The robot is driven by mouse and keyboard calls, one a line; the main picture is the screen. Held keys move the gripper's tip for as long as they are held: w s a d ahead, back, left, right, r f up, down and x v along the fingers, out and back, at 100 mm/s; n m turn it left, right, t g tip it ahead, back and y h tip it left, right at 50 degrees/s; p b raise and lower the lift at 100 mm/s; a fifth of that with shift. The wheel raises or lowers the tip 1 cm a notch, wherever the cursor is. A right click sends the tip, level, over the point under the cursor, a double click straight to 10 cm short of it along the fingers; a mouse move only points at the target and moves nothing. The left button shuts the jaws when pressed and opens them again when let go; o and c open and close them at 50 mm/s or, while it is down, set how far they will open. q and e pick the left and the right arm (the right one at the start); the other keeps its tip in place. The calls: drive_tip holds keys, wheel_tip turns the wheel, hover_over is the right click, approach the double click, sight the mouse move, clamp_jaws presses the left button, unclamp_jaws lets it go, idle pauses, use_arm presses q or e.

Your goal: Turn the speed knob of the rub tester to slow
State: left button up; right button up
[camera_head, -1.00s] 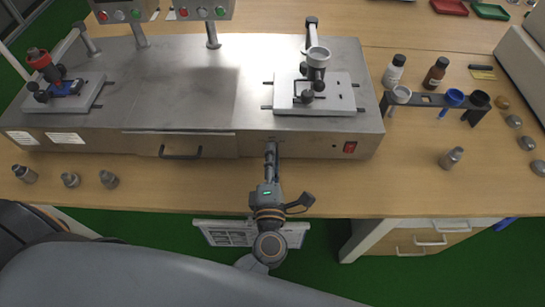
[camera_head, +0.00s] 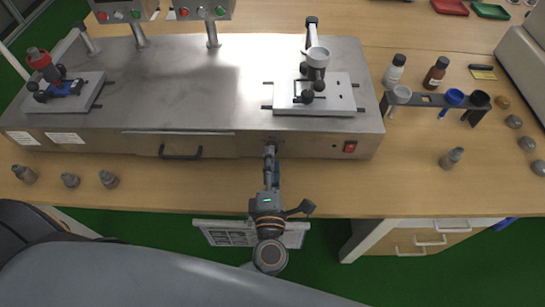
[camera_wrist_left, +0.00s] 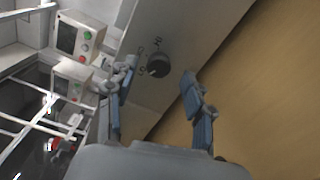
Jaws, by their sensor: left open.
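The rub tester (camera_head: 190,90) is a long steel box on the bench. Its dark round speed knob (camera_wrist_left: 158,64) is on the front face, with small markings beside it, in the left wrist view. My left gripper (camera_head: 270,150) reaches the front face from the near side in the head view and hides the knob there. In the left wrist view the left gripper (camera_wrist_left: 158,75) is open, with one finger on each side of the knob and visible gaps. The exact knob setting is too small to read. My right gripper is not in view.
A red switch (camera_head: 350,147) is on the front face to the right, and a drawer handle (camera_head: 180,153) to the left. Small metal weights (camera_head: 108,179) stand at the bench's left edge. A cup rack (camera_head: 430,100) and bottles (camera_head: 394,70) are to the right.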

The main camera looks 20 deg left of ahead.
use_arm(q)
drive_tip(key=v, duration=1)
drive_tip(key=shift+s, duration=0.25)
